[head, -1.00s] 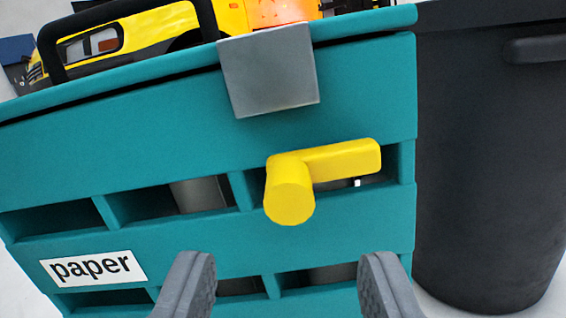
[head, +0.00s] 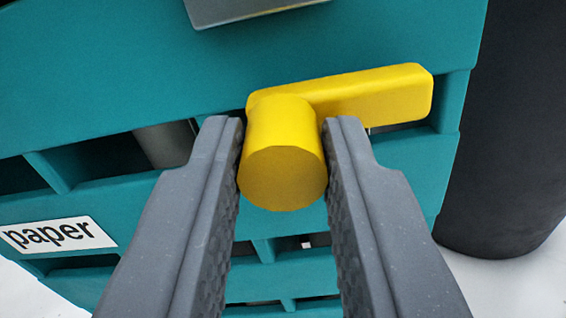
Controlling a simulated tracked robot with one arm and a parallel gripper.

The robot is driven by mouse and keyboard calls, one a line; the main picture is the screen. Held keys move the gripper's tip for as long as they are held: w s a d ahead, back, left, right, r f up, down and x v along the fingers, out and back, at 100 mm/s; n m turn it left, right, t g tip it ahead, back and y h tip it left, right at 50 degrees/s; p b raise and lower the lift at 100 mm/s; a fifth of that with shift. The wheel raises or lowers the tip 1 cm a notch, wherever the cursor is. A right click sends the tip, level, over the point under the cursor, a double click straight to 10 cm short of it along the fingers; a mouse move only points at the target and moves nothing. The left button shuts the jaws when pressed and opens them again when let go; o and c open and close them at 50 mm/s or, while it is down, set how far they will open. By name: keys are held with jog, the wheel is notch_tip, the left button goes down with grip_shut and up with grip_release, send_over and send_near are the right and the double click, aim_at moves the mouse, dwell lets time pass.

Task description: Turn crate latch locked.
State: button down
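The crate latch (head: 365,95) is a yellow lever on the front of the teal crate (head: 100,90). Its arm points right and slightly up from a round knob (head: 284,165) that sticks out towards me. My gripper (head: 283,150) has one finger on each side of the knob. The fingers are spread about the knob's width, very close to its sides. I cannot tell whether they press on it. A grey metal plate (head: 250,8) on the crate shows above the latch, cut off by the top edge.
A white "paper" label (head: 58,234) is on the crate's lower left. A dark bin (head: 520,130) stands close to the crate's right side. Pale floor (head: 500,285) shows at the lower right.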

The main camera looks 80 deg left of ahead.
jog(key=shift+s+a, duration=0.2)
jog(key=shift+a, duration=0.05)
jog(key=shift+d, duration=0.15)
